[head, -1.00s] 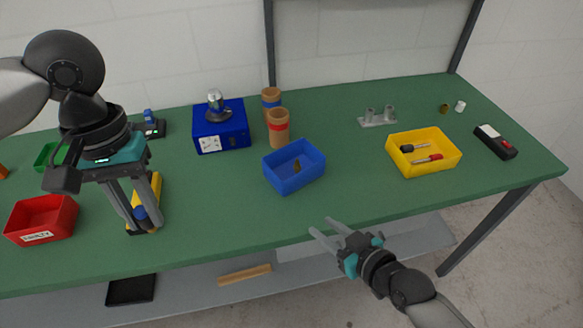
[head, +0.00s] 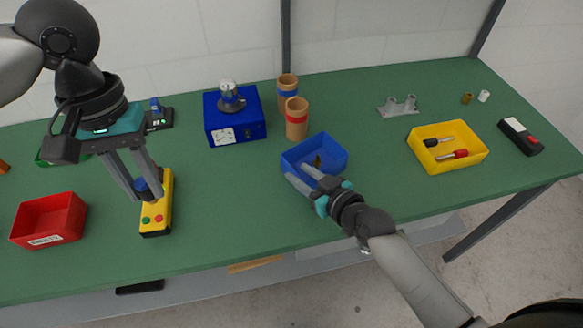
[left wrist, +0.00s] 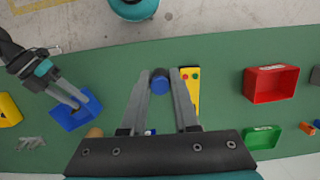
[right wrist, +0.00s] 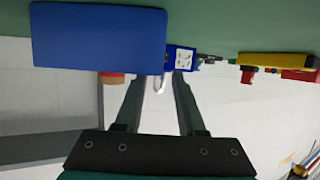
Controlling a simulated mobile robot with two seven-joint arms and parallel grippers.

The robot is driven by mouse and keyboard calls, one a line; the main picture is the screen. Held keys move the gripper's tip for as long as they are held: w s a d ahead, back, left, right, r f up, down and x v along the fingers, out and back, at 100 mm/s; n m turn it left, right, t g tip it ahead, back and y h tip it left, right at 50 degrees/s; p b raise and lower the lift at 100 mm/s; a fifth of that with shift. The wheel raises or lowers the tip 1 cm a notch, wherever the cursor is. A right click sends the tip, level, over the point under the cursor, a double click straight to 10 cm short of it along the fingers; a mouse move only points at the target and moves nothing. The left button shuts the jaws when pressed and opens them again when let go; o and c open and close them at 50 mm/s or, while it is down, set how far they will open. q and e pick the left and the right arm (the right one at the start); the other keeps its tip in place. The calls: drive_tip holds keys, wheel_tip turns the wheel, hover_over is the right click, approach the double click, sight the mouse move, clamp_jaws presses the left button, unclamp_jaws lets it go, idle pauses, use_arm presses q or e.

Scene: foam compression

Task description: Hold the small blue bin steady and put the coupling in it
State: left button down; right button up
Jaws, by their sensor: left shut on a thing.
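A dark blue cylindrical piece, apparently the coupling (left wrist: 160,80), is between the fingertips of my left gripper (head: 147,194). That gripper is shut on it, above or beside a yellow button box (head: 157,215). The small blue bin (head: 332,150) stands mid-table, with a small brown piece (head: 317,161) inside. It fills the upper left of the right wrist view (right wrist: 98,38). My right gripper (head: 301,177) is open at the bin's near-left wall, one finger outside and the other seemingly over the inside. Whether it touches the wall cannot be told.
A blue box (head: 234,128) with a metal knob and brown cylinders (head: 297,120) stand behind the bin. A yellow bin (head: 473,147) with tools is at right, a red bin (head: 70,215) at left. Green table is clear between the button box and blue bin.

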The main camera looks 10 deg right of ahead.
sight(292, 168)
drive_tip(key=shift+b+x, duration=0.3)
drive_tip(key=shift+x, duration=1.75)
clamp_jaws()
